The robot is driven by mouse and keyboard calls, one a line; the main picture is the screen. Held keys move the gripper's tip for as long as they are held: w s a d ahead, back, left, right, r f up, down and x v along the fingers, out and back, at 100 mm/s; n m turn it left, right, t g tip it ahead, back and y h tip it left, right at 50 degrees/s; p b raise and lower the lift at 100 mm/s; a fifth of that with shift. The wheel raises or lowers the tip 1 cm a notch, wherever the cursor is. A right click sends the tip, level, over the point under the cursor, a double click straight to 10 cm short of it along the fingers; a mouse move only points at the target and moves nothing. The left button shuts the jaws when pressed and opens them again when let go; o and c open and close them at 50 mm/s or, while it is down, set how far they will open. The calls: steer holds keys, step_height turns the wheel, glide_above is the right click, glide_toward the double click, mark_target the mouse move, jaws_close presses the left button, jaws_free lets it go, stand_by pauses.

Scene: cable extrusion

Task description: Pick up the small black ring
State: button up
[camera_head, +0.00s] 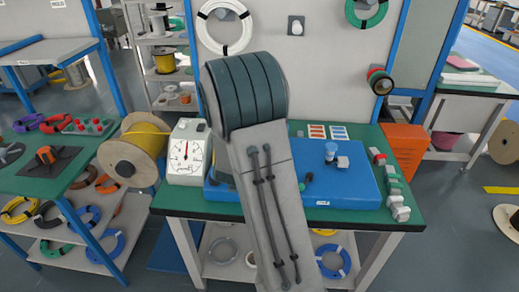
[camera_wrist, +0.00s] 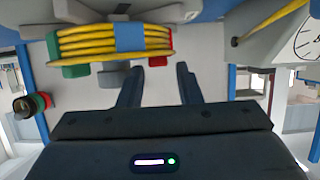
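I cannot clearly make out the small black ring in either view. A small dark and green item (camera_head: 306,181) lies on the blue mat (camera_head: 350,188) just right of my arm, too small to identify. My gripper (camera_wrist: 158,72) shows in the wrist view with its two dark fingers apart and nothing between them. Beyond the fingertips in that view is a yellow coil (camera_wrist: 90,45) with a blue band, close to red, green and grey blocks. In the head view my arm hides the gripper and part of the mat.
A white dial scale (camera_head: 187,152) stands at the table's left end; its face also shows in the wrist view (camera_wrist: 306,42). A blue-topped item (camera_head: 331,151) stands on the mat. Several small blocks line the right edge (camera_head: 392,190). An orange box (camera_head: 405,150) is beyond.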

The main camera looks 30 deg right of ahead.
steer(key=shift+x, duration=1.25)
jaws_close()
steer(key=shift+r, duration=0.15)
